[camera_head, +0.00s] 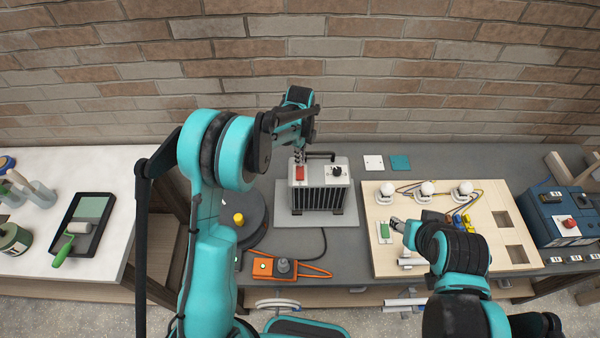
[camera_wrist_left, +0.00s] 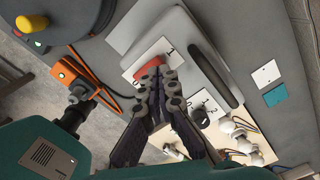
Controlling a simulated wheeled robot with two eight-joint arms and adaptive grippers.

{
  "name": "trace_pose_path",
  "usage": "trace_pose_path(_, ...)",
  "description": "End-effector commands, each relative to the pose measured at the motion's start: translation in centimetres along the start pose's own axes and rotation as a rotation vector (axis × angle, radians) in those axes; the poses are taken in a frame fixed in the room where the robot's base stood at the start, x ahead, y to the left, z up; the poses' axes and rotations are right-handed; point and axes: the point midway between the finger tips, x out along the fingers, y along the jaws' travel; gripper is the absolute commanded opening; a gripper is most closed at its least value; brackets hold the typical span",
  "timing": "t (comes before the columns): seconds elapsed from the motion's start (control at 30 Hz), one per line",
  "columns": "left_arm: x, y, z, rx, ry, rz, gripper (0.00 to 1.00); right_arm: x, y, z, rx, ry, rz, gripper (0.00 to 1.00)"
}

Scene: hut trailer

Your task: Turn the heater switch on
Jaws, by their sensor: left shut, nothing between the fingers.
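The heater (camera_head: 322,198) is a white-topped box with dark front fins and a black handle, standing on the grey bench. Its red rocker switch (camera_head: 299,174) is at the top left, beside a black knob (camera_head: 337,171). In the left wrist view the red switch (camera_wrist_left: 150,68) lies on a white plate marked "1" at one end. My left gripper (camera_head: 298,154) is shut and empty, its fingertips (camera_wrist_left: 158,82) right at the switch and partly covering it; I cannot tell whether they touch. My right gripper (camera_head: 398,224) is over the wooden board; its fingers are too small to read.
The wooden board (camera_head: 385,258) with bulbs and wires lies right of the heater. An orange control box (camera_head: 263,268) with a cable lies in front left. A round dark device with a yellow button (camera_head: 239,219) stands left. The brick wall rises behind.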

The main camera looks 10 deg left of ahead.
Motion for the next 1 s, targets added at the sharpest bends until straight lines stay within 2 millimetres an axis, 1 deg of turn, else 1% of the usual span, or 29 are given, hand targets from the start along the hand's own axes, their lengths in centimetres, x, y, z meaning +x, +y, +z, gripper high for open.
trace_pose_path(0.53, 0.05, 0.00, 0.00, 0.000, 0.000, 0.000, 0.00, 0.04, 0.00, 0.03, 0.000, 0.000, 0.000, 0.47)
trace_pose_path(1.0, 0.75, 0.00, 0.00, 0.000, 0.000, 0.000, 0.00, 0.54, 0.00, 0.39, 0.000, 0.000, 0.000, 0.47)
